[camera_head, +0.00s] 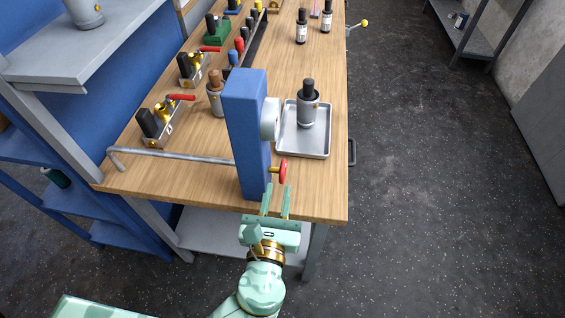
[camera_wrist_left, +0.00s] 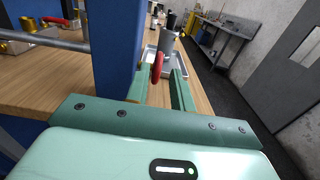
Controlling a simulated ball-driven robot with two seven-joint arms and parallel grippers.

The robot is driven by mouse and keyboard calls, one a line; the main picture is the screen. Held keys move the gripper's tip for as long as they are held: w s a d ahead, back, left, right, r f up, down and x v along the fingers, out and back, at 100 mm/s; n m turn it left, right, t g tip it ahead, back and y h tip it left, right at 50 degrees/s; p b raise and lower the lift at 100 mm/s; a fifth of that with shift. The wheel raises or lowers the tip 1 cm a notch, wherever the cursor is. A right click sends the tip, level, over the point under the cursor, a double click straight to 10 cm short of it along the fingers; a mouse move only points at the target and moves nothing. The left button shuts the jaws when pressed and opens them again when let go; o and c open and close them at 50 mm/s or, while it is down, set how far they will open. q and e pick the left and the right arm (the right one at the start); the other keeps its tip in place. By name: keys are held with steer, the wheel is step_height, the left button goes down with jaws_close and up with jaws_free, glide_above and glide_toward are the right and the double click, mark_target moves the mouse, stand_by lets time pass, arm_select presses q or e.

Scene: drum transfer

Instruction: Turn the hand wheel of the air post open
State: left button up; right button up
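The air post (camera_head: 243,130) is a tall blue block standing near the front edge of the wooden table. Its red hand wheel (camera_head: 283,172) sits low on the right side, on a short brass stem. My left gripper (camera_head: 277,190) is open, its two green fingers pointing at the wheel from the front. In the left wrist view the red wheel (camera_wrist_left: 157,67) shows just beyond the fingertips, between the two fingers (camera_wrist_left: 161,82). I cannot tell whether the fingers touch it. The post (camera_wrist_left: 117,45) stands close to the left finger. My right gripper is in neither view.
A grey pipe (camera_head: 175,155) runs left from the post. A white round gauge (camera_head: 270,119) is on its right face. A metal tray (camera_head: 317,148) holds a grey cup with a black-topped item (camera_head: 308,108). Valve blocks (camera_head: 160,120) stand at the left.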

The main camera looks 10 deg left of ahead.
mark_target(282, 171)
arm_select(q)
steer(key=w, duration=0.8)
steer(key=shift+w+b, duration=0.25)
steer(key=shift+b, duration=0.05)
steer(key=shift+f, duration=0.1)
jaws_close()
